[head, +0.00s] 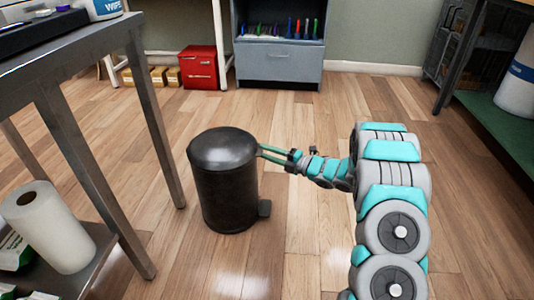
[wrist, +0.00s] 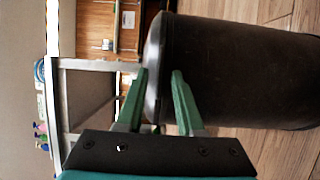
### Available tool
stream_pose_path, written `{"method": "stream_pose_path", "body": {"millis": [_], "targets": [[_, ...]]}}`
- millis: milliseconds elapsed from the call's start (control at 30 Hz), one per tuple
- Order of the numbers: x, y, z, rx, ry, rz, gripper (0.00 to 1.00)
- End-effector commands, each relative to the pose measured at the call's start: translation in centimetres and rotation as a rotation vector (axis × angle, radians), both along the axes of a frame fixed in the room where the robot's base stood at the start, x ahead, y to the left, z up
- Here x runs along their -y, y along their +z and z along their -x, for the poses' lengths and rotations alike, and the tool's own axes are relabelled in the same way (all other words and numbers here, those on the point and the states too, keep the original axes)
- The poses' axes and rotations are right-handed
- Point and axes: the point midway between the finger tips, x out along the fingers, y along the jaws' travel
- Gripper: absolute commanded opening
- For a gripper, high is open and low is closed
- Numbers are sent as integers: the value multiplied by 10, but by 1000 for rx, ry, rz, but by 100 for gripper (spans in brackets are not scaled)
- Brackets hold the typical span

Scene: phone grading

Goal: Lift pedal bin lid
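The black pedal bin (head: 225,190) stands upright on the floor with its domed lid (head: 222,146) down. In the wrist view the bin body (wrist: 240,65) appears turned sideways, with the lid (wrist: 155,55) to the left. There my gripper (wrist: 159,74) is open, one finger on either side of the lid rim. Whether the fingertips touch the bin is unclear.
A metal table (head: 90,50) stands left of the bin, with a paper towel roll (head: 45,225) on its lower shelf. A red cabinet (head: 199,68) and a grey drawer unit (head: 279,62) stand at the back. The floor behind the bin and arm is clear.

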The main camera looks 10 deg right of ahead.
Motion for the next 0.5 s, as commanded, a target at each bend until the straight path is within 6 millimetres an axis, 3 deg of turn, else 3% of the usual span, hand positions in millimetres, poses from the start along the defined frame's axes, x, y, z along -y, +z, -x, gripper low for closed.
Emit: {"method": "stream_pose_path", "body": {"millis": [367,500], "targets": [[-3,0,-3,-1,-1,1,35],[-3,0,-3,0,-1,1,19]]}}
